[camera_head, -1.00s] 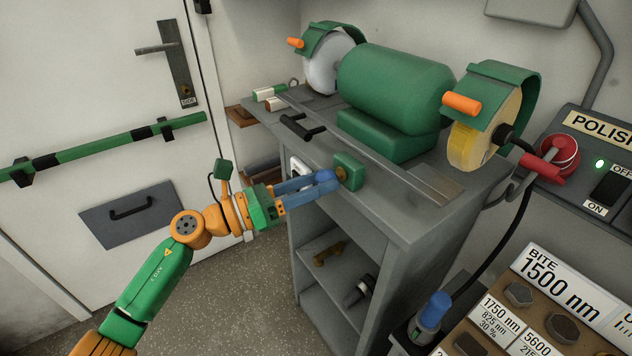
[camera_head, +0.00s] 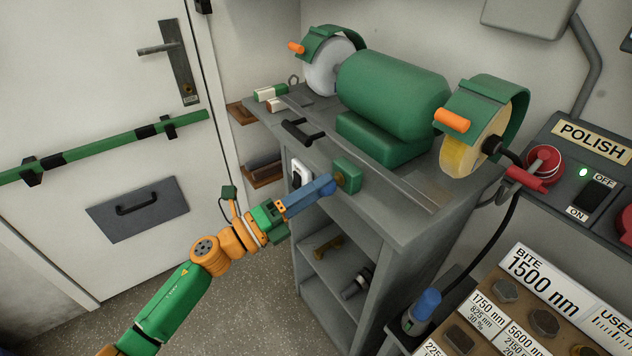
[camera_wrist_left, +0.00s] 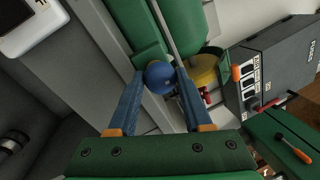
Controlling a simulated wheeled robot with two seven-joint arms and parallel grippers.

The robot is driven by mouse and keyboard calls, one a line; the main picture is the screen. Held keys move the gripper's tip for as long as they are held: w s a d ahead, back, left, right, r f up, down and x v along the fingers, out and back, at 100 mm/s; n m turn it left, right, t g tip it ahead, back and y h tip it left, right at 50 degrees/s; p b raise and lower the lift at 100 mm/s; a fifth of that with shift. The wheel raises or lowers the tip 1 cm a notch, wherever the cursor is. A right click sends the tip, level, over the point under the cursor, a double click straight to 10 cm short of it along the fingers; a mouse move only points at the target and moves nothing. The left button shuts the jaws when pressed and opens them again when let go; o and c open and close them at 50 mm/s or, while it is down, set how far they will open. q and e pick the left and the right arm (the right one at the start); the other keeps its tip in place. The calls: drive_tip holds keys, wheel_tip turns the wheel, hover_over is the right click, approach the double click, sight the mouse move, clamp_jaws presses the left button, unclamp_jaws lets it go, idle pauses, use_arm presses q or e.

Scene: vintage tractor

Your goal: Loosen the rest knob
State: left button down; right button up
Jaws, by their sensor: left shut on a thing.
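Part of the knob is hidden by the fingers in the head view. My right gripper is not in view.
A green grinder (camera_head: 395,90) with two wheels stands on the grey cabinet (camera_head: 400,220). A long rest bar (camera_head: 375,165) and a black-handled lever (camera_head: 303,132) lie along the front. A polish switch panel (camera_head: 590,165) and sample board (camera_head: 530,310) are at right. Floor left is free.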

use_arm(q)
drive_tip(key=shift+r+n+t+y+p, duration=0.15)
drive_tip(key=shift+n+t+y+p, duration=0.35)
drive_tip(key=shift+n, duration=0.8)
drive_tip(key=shift+c, duration=1.6)
unclamp_jaws()
drive_tip(key=b+v, duration=0.1)
drive_tip(key=v, duration=0.6)
